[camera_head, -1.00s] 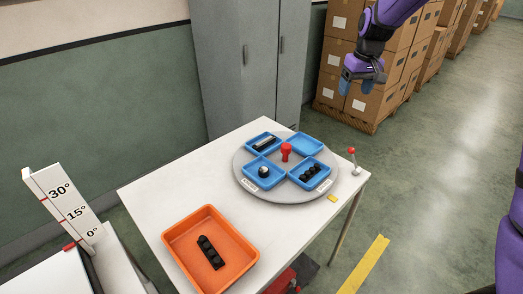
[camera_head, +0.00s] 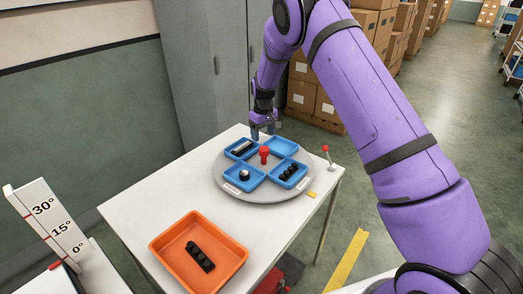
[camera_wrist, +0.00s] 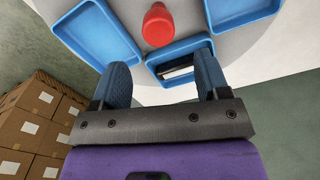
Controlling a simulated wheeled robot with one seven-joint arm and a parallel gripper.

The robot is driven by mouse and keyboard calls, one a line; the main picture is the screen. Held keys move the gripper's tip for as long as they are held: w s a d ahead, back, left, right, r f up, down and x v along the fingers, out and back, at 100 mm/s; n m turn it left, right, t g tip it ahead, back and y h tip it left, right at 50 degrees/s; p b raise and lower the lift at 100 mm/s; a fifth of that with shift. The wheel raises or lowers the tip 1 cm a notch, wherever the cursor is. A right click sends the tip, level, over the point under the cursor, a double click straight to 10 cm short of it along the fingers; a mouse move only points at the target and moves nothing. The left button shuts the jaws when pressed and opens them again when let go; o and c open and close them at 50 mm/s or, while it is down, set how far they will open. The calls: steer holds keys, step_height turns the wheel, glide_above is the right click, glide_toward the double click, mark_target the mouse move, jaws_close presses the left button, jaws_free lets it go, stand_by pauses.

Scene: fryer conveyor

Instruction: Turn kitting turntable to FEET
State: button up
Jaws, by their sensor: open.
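The grey round turntable (camera_head: 213,178) lies on the white table with several blue trays on it and a red knob (camera_head: 264,155) standing at its centre. One tray holds a dark bar with a light part (camera_head: 242,149), one a round white-and-black piece (camera_head: 244,175), one black lobed pieces (camera_head: 290,171), and the back right tray (camera_head: 283,147) looks empty. Small labels on the rim are too small to read. My gripper (camera_head: 264,130) is open above the back edge of the turntable, behind the knob.
An orange tray (camera_head: 157,246) with a black lobed piece sits at the table's front. A lever with a red ball (camera_head: 325,149) and a yellow tag (camera_head: 311,194) are at the right edge. A grey cabinet (camera_head: 190,75) and stacked boxes (camera_head: 304,97) stand behind.

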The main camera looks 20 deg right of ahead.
mark_target(264, 148)
step_height(264, 148, down, 8)
steer(key=shift+d+r, duration=0.1)
stand_by(0.4)
jaws_close()
